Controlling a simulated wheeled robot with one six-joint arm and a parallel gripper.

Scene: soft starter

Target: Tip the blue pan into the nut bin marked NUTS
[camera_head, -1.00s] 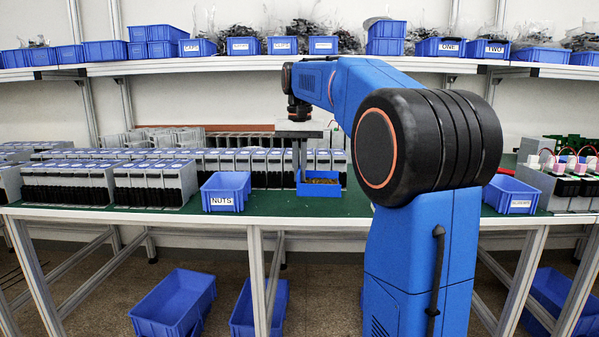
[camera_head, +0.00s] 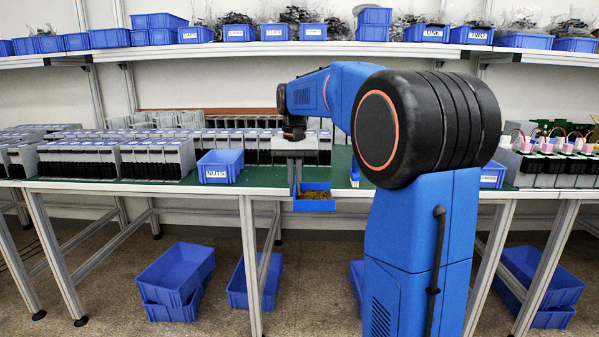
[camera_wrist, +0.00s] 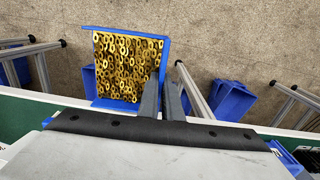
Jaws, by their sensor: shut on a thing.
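The blue pan (camera_head: 314,206) is held by my gripper (camera_head: 296,190) at the front edge of the green-topped bench. In the wrist view the pan (camera_wrist: 97,103) is full of brass-coloured nuts (camera_wrist: 125,68). My gripper's fingers (camera_wrist: 162,97) are shut on the pan's wall at its right side in that view. The pan looks about level and hangs out past the bench edge, over the floor. The blue nut bin (camera_head: 220,166) with the NUTS label stands upright on the bench, left of the pan. Its inside is hardly visible.
Rows of grey-and-black units (camera_head: 158,160) stand behind and left of the bin. Another labelled blue bin (camera_head: 492,175) is at the right, partly hidden by my arm. Blue crates (camera_head: 175,275) lie on the floor below. A shelf (camera_head: 200,51) runs above.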

